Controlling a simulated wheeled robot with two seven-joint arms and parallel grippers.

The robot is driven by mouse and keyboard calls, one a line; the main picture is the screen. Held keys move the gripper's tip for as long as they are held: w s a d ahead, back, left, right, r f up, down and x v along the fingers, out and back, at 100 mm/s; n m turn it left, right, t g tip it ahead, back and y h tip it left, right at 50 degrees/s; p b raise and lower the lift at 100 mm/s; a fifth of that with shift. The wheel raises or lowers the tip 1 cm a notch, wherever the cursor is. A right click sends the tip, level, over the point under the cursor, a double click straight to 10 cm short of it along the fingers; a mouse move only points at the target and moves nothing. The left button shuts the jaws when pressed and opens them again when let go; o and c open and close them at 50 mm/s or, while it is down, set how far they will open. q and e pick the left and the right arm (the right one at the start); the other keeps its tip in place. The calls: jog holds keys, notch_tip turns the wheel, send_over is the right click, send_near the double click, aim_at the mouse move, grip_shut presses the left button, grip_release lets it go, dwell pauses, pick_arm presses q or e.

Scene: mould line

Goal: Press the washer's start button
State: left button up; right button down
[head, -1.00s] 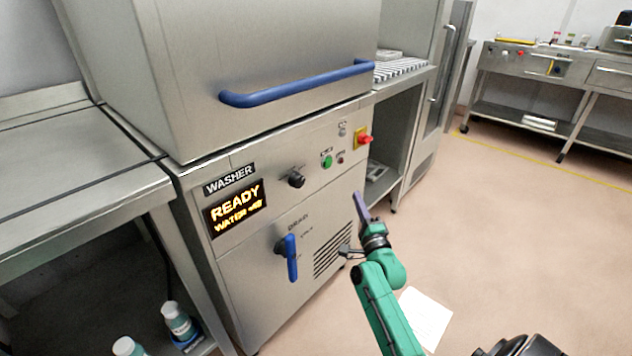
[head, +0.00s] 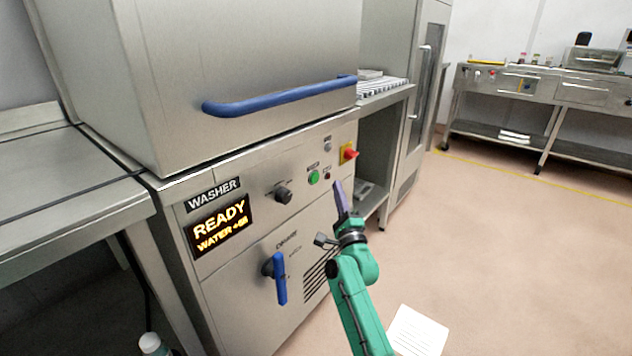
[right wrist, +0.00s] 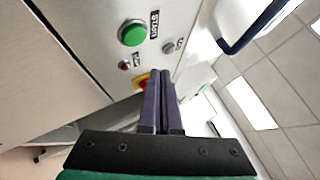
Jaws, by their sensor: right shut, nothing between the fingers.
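The washer (head: 230,290) stands in front of me, its display (head: 220,226) reading READY. Its green start button (head: 314,177) is on the control panel; it also shows in the right wrist view, near the top (right wrist: 133,33), with a START label beside it. My right gripper (head: 338,184) is shut and empty, with its purple fingers pointing up. In the head view its tips are just right of and slightly below the green button. In the right wrist view the fingers (right wrist: 160,75) lie below the button and look apart from it. My left gripper is not in view.
Near the button are a black knob (head: 283,194) and a red knob on a yellow plate (head: 348,153). A blue lever (head: 280,278) and the blue door handle (head: 280,98) stick out from the washer. Open floor lies to the right.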

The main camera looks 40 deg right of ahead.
aim_at(319, 173)
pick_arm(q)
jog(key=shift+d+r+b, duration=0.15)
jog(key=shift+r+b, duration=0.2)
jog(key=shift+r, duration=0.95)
pick_arm(e)
jog(key=shift+w+a, duration=0.3)
jog(key=shift+w, duration=0.7)
jog(key=shift+w+a, duration=0.3)
jog(key=shift+w, duration=0.65)
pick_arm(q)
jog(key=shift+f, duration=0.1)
pick_arm(e)
jog(key=shift+w+a, duration=0.1)
jog(key=shift+w, duration=0.3)
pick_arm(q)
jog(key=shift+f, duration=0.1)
pick_arm(e)
jog(key=shift+w+a, duration=0.15)
jog(key=shift+w, duration=0.25)
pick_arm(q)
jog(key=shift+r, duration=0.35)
pick_arm(e)
jog(key=shift+s+d, duration=0.25)
jog(key=shift+s, duration=0.55)
